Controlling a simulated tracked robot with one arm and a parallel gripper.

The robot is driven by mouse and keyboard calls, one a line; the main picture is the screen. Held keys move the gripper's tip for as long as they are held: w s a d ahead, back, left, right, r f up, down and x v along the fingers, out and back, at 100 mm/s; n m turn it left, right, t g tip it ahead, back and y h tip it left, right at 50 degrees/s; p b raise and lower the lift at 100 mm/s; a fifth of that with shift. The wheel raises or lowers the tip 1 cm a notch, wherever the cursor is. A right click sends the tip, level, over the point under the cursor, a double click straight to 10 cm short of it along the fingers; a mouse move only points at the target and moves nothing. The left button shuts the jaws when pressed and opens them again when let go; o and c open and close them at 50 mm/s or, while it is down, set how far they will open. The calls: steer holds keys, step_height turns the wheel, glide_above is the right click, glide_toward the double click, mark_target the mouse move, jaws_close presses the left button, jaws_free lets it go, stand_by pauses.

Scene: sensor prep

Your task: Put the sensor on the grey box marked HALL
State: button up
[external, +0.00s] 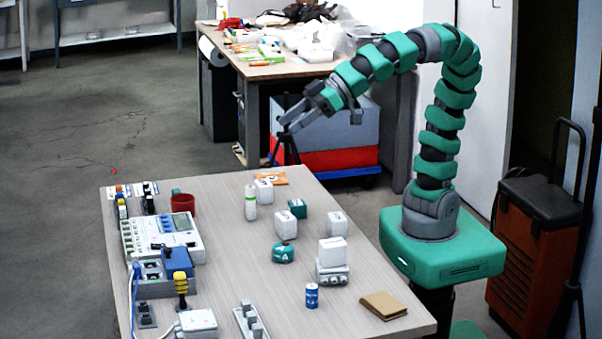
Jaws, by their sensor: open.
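My gripper (289,120) is raised in the air above the far end of the table (225,260), open and empty, apart from everything on the table. Several small pale boxes stand on the table: one near the back (264,191), one in the middle (286,225), one at the right (337,224). Another white block (333,250) rests on a grey ribbed piece (332,274) near the right edge. Their markings are too small to read, so I cannot tell which is HALL or which thing is the sensor.
A teal rounded item (283,254), a teal box (298,208), a white-green bottle (251,203), a blue can (312,296) and a brown notebook (383,305) stand or lie around. The centre-left strip is clear.

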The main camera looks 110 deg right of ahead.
steer(key=s+d+r+t, duration=0.1)
steer(key=d+r+t, duration=0.2)
steer(key=d+r, duration=1.6)
steer(key=shift+s+d+r+t+h, duration=0.35)
steer(key=shift+s+r+t+h, duration=0.05)
steer(key=shift+r, duration=0.1)
